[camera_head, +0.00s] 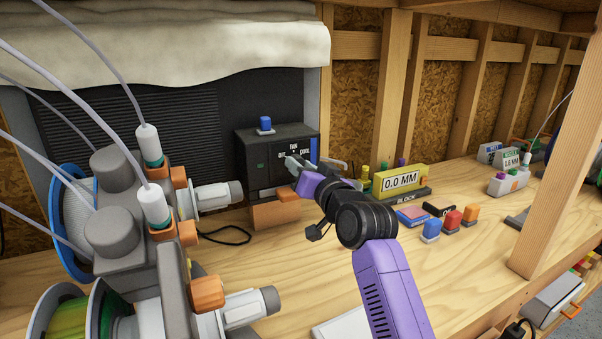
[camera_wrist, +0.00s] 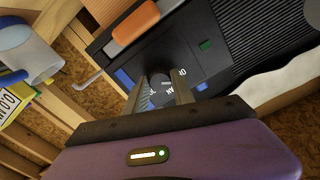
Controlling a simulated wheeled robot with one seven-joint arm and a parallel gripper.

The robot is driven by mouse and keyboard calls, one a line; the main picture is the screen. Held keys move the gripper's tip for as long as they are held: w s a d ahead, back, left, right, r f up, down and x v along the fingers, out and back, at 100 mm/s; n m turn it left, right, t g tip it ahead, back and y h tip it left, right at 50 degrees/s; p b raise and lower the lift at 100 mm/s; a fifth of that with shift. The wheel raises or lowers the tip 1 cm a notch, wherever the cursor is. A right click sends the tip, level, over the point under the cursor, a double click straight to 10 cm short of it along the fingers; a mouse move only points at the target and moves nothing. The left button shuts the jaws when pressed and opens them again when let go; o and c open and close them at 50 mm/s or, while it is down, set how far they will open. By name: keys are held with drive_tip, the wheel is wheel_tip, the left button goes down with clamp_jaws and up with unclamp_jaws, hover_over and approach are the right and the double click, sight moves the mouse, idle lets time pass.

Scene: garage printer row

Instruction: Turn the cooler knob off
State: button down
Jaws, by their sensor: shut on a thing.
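The cooler is a dark box (camera_head: 262,155) at the back of the bench, with white lettering including "FAN" on its front panel. My gripper (camera_head: 294,161) reaches its front just under the lettering. In the wrist view the cooler knob (camera_wrist: 159,78) is a dark round knob on the dark panel (camera_wrist: 200,65). My gripper (camera_wrist: 161,90) has one finger on either side of the knob and is shut on it. The knob is mostly hidden behind my gripper in the head view. I cannot tell where its pointer stands.
A printer mechanism with grey cylinders (camera_head: 113,230) and spools crowds the left. A yellow "0.0 MM" block (camera_head: 399,180) and coloured blocks (camera_head: 453,220) stand right of my arm. A wooden post (camera_head: 557,140) rises at right. A blue-topped piece (camera_head: 265,124) sits atop the cooler.

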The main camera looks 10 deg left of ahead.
drive_tip(key=shift+f+n, duration=0.15)
drive_tip(key=shift+n, duration=0.25)
drive_tip(key=c, duration=1.1)
unclamp_jaws()
drive_tip(key=shift+o, duration=0.2)
drive_tip(key=v, duration=0.7)
drive_tip(key=shift+s+d, duration=0.25)
drive_tip(key=shift+s, duration=0.1)
